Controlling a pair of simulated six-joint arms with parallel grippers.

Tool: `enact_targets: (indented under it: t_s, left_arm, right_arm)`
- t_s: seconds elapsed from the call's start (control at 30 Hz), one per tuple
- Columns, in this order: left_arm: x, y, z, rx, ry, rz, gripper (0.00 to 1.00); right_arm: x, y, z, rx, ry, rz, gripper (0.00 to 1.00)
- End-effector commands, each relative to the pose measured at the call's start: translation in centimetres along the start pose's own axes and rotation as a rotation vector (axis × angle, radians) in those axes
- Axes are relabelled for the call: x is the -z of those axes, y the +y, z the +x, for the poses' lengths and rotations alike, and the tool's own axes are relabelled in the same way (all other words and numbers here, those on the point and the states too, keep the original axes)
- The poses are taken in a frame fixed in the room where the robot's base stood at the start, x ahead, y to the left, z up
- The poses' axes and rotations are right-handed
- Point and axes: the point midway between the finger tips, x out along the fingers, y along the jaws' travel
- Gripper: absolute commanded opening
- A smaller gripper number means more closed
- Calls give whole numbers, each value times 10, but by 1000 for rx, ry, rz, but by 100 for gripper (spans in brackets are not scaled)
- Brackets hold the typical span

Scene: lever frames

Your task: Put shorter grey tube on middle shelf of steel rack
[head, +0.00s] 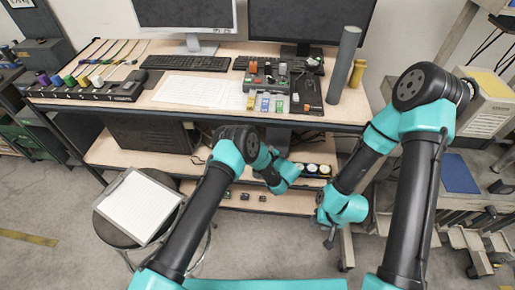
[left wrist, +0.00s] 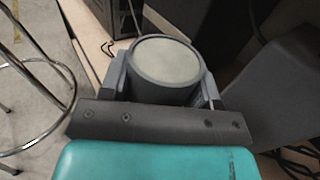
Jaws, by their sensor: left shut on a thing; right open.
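My left gripper (left wrist: 163,82) is shut on a grey tube (left wrist: 166,62), whose round, pale end faces the left wrist camera. In the head view my left wrist (head: 280,170) is at the desk's front, low near the under-shelf; its fingers and the held tube are hidden there. A taller grey tube (head: 343,65) stands upright on the desk's right end. My right gripper (head: 330,238) is open and empty, pointing down in front of the desk. A grey metal rack with shelves (head: 468,205) stands at the right; I cannot tell whether it is the steel rack.
A yellow tube (head: 358,73) stands beside the tall grey one. The desk (head: 225,108) holds monitors, keyboards (head: 187,63), paper and small gear. A stool (head: 122,236) with a clipboard (head: 140,206) stands front left. Dark shelving with green boxes (head: 20,138) is far left.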

Motion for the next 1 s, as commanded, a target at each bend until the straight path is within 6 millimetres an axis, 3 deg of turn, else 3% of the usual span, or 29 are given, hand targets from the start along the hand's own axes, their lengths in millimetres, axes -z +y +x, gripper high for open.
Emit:
enact_targets:
  t_s: [0.33, 0.87, 1.0]
  left_arm:
    - [3, -33, 30, -1, -2, -3, 0]
    - [4, -40, 36, -1, -2, -2, 0]
    - [21, -40, 36, 0, -1, 1, 0]
  right_arm:
    - [0, 0, 0, 0, 0, 0, 43]
    - [0, 0, 0, 0, 0, 0, 43]
    - [0, 0, 0, 0, 0, 0, 43]
